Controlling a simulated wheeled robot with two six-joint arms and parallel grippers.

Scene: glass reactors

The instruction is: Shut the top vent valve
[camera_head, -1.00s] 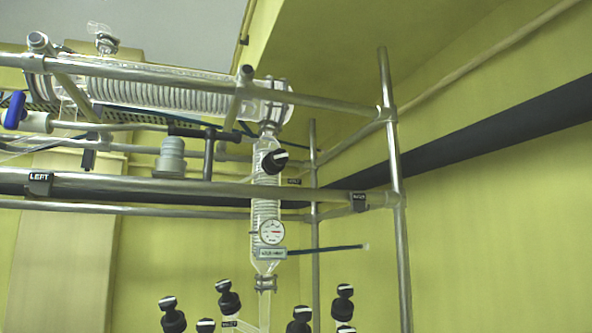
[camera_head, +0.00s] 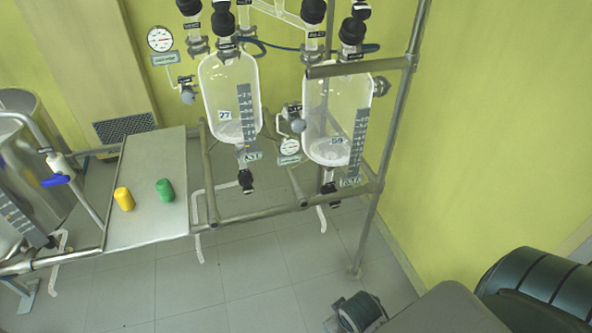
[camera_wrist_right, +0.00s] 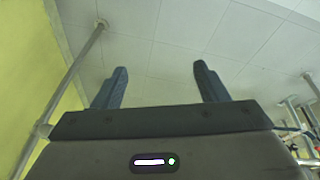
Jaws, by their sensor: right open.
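In the head view two glass reactor vessels, the left one (camera_head: 230,95) and the right one (camera_head: 345,110), hang in a metal frame. Several black valve knobs sit above them, such as one over the left vessel (camera_head: 222,22) and one over the right vessel (camera_head: 352,30). I cannot tell which valve, if any in view, is the top vent valve; the upper column is out of view. My right gripper (camera_wrist_right: 157,85) shows in the right wrist view, open and empty, fingers towards a pale tiled surface and away from any valve. My left gripper is not in view.
A metal frame post (camera_head: 393,130) stands right of the vessels. A grey shelf (camera_head: 150,215) holds a yellow object (camera_head: 124,199) and a green object (camera_head: 165,190). A blue-handled valve (camera_head: 55,181) is at the left. Tiled floor (camera_head: 240,270) is open in front.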

